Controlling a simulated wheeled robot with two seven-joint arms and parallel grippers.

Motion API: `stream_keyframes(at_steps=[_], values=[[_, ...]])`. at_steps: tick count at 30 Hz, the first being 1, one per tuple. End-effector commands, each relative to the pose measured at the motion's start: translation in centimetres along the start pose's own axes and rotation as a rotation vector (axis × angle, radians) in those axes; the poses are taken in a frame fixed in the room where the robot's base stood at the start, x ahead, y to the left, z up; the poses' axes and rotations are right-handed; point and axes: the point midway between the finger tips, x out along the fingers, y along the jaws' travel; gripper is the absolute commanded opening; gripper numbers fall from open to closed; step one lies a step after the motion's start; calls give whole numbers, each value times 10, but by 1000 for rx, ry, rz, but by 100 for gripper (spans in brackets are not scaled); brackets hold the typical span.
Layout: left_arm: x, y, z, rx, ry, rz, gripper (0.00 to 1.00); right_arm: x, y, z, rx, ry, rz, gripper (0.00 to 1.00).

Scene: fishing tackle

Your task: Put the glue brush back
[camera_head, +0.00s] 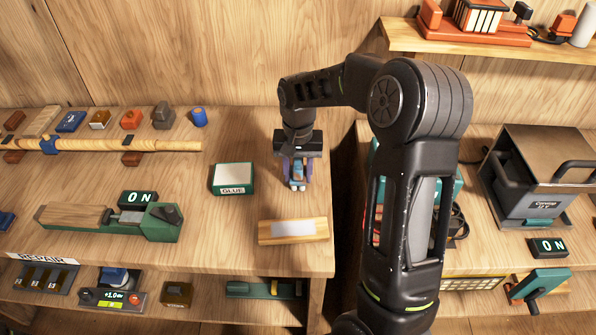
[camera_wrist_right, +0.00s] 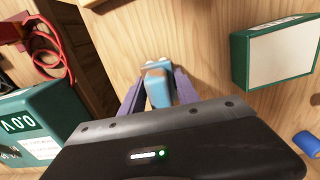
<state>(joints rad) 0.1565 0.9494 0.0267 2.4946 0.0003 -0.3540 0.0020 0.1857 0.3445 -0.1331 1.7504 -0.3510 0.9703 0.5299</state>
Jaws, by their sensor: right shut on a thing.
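My right gripper (camera_head: 296,182) is over the left bench, near its right end, and its fingers are shut on a small blue piece with pale ends, which looks like the glue brush (camera_wrist_right: 158,90). In the right wrist view the fingers (camera_wrist_right: 158,98) flank it on both sides. Whether it touches the bench is hard to tell. The green glue box (camera_head: 233,177), labelled GLUE, lies to the left of the gripper; it also shows in the right wrist view (camera_wrist_right: 280,55). My left gripper is not in view.
A wooden block with a grey plate (camera_head: 293,229) lies at the bench's front right. A green tool with a wooden slab (camera_head: 110,220) and a long rod (camera_head: 100,145) lie to the left. A gap separates this bench from the right one, which holds a metal-sided machine (camera_head: 540,175).

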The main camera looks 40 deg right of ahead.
Motion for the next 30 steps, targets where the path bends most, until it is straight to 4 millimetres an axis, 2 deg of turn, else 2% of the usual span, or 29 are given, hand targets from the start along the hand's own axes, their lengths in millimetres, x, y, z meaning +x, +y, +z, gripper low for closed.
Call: stream_keyframes(at_steps=[8, 9, 16, 24, 30], values=[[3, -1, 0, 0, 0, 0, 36, 4, 0, 0, 0, 1, 0, 5], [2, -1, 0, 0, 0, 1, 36, 3, 0, 0, 0, 1, 0, 39], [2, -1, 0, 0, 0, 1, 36, 2, 0, 0, 0, 0, 0, 58], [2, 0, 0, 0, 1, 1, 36, 2, 0, 0, 0, 0, 0, 59], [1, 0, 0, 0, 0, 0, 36, -11, 0, -1, 0, 4, -1, 59]])
